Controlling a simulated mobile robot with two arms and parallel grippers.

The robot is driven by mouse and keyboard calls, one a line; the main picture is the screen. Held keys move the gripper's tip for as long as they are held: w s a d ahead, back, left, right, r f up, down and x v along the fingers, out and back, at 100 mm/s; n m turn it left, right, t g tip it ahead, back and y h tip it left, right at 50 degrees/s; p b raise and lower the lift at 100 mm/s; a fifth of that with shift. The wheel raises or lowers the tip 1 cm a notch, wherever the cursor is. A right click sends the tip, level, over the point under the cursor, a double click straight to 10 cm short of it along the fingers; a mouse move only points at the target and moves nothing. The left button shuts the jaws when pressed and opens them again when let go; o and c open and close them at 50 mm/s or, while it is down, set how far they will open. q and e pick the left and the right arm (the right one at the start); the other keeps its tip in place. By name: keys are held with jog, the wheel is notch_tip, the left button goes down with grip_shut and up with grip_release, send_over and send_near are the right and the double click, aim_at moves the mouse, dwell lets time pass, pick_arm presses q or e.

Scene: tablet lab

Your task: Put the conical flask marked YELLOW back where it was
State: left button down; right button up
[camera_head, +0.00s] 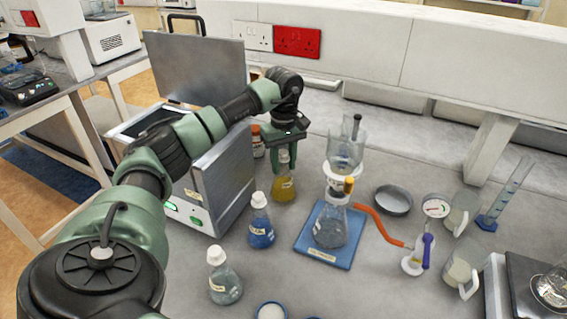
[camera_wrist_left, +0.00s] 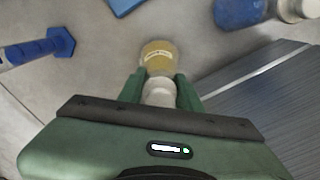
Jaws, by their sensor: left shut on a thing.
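The conical flask marked YELLOW (camera_head: 284,187) holds yellow liquid and has a white cap. It stands upright at the bench, right of the metal box. My left gripper (camera_head: 284,158) reaches down from above and is shut on its neck. In the left wrist view the flask (camera_wrist_left: 158,57) shows its yellow body and label between the green fingers of the gripper (camera_wrist_left: 160,92). I cannot tell whether its base touches the bench. My right gripper is not in view.
A blue flask (camera_head: 261,228) and a grey-blue flask (camera_head: 224,283) stand nearer. The open metal box (camera_head: 226,178) is close on the left. Right are a filter flask (camera_head: 330,228) on a blue mat (camera_head: 310,254), an orange hose (camera_head: 378,224) and a grey dish (camera_head: 393,200).

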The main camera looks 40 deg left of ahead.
pick_arm(q)
jog(key=shift+f, duration=0.45)
jog(key=shift+f, duration=0.1)
jog(key=c, duration=1)
grip_release()
jog(key=shift+o, duration=0.2)
notch_tip(320, 180, up, 12)
jog(key=shift+f+b, duration=0.25)
jog(key=shift+b, duration=1)
jog(key=shift+r, duration=0.45)
